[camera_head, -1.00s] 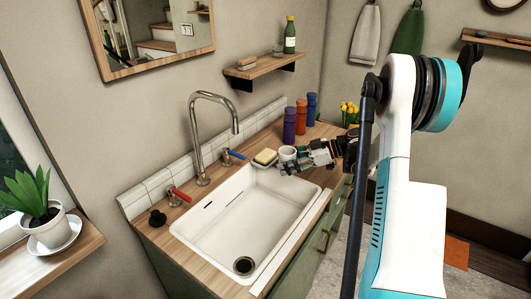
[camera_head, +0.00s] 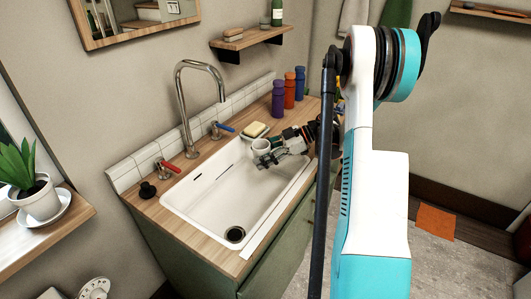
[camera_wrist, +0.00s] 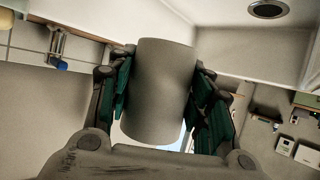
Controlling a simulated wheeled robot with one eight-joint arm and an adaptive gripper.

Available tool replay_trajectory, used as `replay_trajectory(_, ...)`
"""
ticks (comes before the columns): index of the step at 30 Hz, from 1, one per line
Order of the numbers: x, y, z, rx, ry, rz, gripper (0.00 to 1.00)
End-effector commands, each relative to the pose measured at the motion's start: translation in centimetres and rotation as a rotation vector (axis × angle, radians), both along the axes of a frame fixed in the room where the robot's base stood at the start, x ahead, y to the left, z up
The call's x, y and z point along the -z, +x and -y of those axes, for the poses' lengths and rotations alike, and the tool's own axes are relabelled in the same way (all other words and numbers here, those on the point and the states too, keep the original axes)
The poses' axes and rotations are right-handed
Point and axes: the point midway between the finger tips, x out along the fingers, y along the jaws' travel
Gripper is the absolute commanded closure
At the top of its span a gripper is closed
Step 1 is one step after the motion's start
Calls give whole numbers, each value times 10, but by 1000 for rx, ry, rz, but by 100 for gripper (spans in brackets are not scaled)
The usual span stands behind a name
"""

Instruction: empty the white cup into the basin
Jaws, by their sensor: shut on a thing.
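The white cup (camera_head: 261,146) is between the fingers of my gripper (camera_head: 280,157), over the far right end of the basin. In the wrist view the cup (camera_wrist: 165,88) fills the middle, with a green-padded finger pressed on each side of my gripper (camera_wrist: 160,95). The cup looks roughly upright or slightly tilted in the head view; its contents cannot be made out. The white basin (camera_head: 205,213) is set in the wooden counter, with a dark drain (camera_head: 235,234) at its near end. The drain also shows in the wrist view (camera_wrist: 268,9).
A tall faucet (camera_head: 183,100) with a red handle (camera_head: 170,166) and a blue handle (camera_head: 224,127) stands behind the basin. A soap dish with a yellow sponge (camera_head: 255,129) is close behind the cup. Purple, red and blue bottles (camera_head: 289,91) stand at the back right.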

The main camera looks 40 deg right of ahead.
Motion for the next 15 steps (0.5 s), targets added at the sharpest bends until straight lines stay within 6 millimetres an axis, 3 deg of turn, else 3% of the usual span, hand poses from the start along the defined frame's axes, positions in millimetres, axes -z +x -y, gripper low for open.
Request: replay_trajectory(15,9,0,-31,-1,-69,1,78)
